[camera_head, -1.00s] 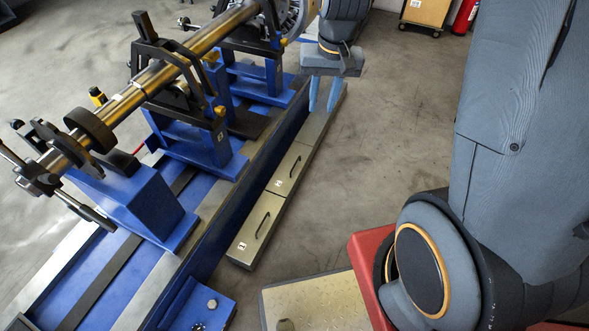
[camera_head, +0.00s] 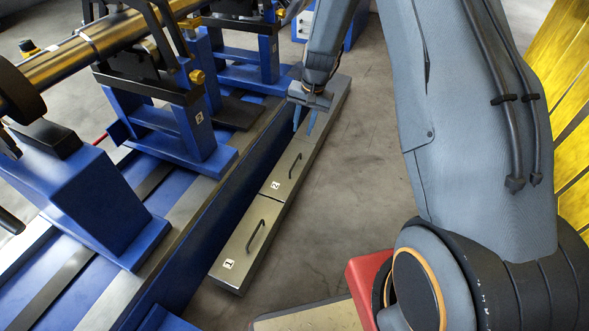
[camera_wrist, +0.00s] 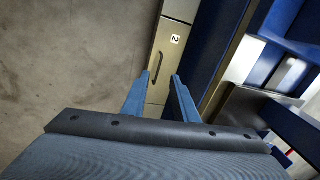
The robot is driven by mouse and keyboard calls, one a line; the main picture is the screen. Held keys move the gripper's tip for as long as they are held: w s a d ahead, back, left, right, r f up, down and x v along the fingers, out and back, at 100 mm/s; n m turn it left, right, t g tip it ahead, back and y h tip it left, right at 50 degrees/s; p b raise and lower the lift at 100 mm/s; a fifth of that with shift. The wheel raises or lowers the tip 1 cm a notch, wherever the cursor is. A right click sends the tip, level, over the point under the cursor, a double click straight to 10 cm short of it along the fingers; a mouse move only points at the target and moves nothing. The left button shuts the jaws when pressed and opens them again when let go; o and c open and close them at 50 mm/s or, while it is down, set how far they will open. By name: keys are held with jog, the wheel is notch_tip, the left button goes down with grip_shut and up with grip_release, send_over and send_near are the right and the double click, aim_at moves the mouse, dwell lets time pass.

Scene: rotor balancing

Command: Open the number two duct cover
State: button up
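The number two duct cover (camera_head: 280,183) is a flat metallic lid with a "2" label and a dark bar handle (camera_head: 295,166). It lies shut in the low duct along the blue machine bed. My gripper (camera_head: 303,131) points down over the duct near the cover's far end, above it. In the wrist view my gripper (camera_wrist: 160,80) is open, its two blue fingers apart with nothing between them. The handle (camera_wrist: 158,67) appears just beyond the fingertips, roughly between them and nearer the left one. The "2" label (camera_wrist: 175,39) shows clearly. I see no contact.
The number one cover (camera_head: 235,249) adjoins on the near side, with its own handle. The blue machine bed (camera_head: 205,235) rises along the duct's left. Bare concrete floor (camera_head: 350,190) lies to its right. Yellow panels (camera_head: 570,70) stand at far right.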

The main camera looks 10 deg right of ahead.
jog(key=m+b, duration=0.1)
jog(key=b, duration=0.7)
send_near(294, 165)
jog(key=f+b, duration=0.1)
jog(key=f, duration=0.1)
jog(key=w+f+b, duration=0.1)
jog(key=f, duration=0.1)
jog(key=f+b, duration=0.1)
jog(key=f, duration=0.2)
jog(key=shift+w+a+f+b, duration=0.1)
jog(key=shift+w+a+b, duration=0.05)
jog(key=shift+a+b, duration=0.25)
grip_shut()
